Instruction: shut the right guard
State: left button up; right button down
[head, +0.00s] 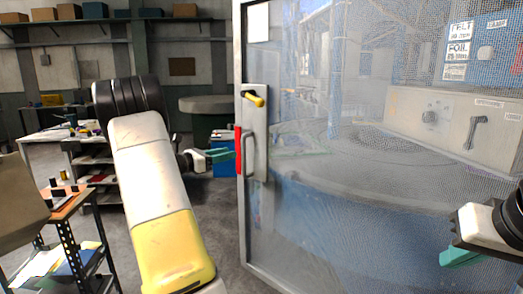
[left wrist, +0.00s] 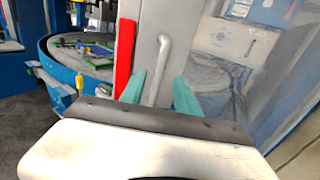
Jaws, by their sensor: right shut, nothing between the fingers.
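The guard (head: 355,190) is a large see-through mesh panel in a grey frame, filling the right of the head view. Its left post carries a grey bar handle (head: 248,155), a red strip (head: 238,151) and a yellow knob (head: 254,99). My left gripper (head: 231,153) is at the handle. In the left wrist view its teal fingers (left wrist: 160,90) are apart, with the grey handle (left wrist: 163,65) between them and gaps visible at both sides. My right gripper (head: 450,259) is shut and empty in front of the panel at lower right. How far the guard stands open is unclear.
Behind the mesh is a round blue machine table (head: 330,205) and a control panel (head: 450,115). A shelved cart (head: 70,215) stands at lower left. Bare floor (head: 228,230) lies between cart and guard.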

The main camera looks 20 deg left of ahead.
pick_arm(q)
jog(key=x, duration=0.7)
jog(key=shift+w+d, duration=0.15)
jog(key=shift+w, duration=0.15)
grip_shut()
dwell(1.1)
